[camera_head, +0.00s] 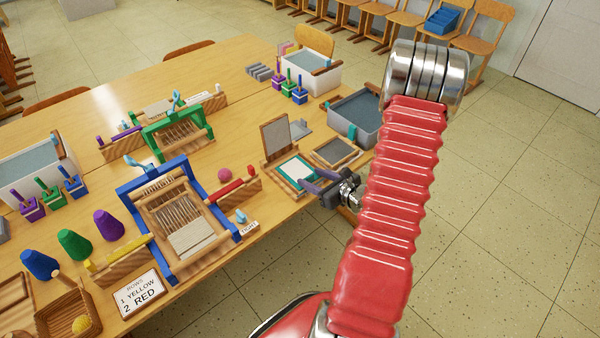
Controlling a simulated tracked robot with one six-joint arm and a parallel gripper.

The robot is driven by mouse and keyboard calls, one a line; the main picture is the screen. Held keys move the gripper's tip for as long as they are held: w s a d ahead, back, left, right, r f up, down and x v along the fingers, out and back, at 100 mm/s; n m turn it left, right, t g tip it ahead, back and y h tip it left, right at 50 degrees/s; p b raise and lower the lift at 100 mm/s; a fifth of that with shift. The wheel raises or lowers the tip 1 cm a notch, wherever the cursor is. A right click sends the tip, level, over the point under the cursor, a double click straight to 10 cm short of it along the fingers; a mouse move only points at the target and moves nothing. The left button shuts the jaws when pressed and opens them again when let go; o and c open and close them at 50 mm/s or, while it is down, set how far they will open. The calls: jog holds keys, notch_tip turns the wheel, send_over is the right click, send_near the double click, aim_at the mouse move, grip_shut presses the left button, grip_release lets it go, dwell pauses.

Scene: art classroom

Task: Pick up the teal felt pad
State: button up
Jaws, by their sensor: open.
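The teal felt pad (284,178) appears to be the teal flat piece on the near right part of the table, with a white rectangle covering its middle. Its teal border shows around the white, and it lies in front of an upright grey panel in a wooden frame (275,139). My gripper (314,182) is open at the table's right edge, just to the right of the pad's near corner. Its dark purplish fingers point left toward the pad. I cannot tell whether a finger touches the pad. My gripper hides a little of the pad's right side.
A wood-framed dark screen (336,152) lies right of the pad, with a grey tub (362,118) behind it. A blue loom (166,225), a pink ball (225,174) and a red-topped wooden holder (239,190) stand to the left. Open floor lies to the right.

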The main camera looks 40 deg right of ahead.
dwell(0.5)
jog(key=c, duration=1.2)
jog(key=shift+r, duration=0.1)
notch_tip(320, 180, up, 10)
dwell(0.3)
dwell(0.5)
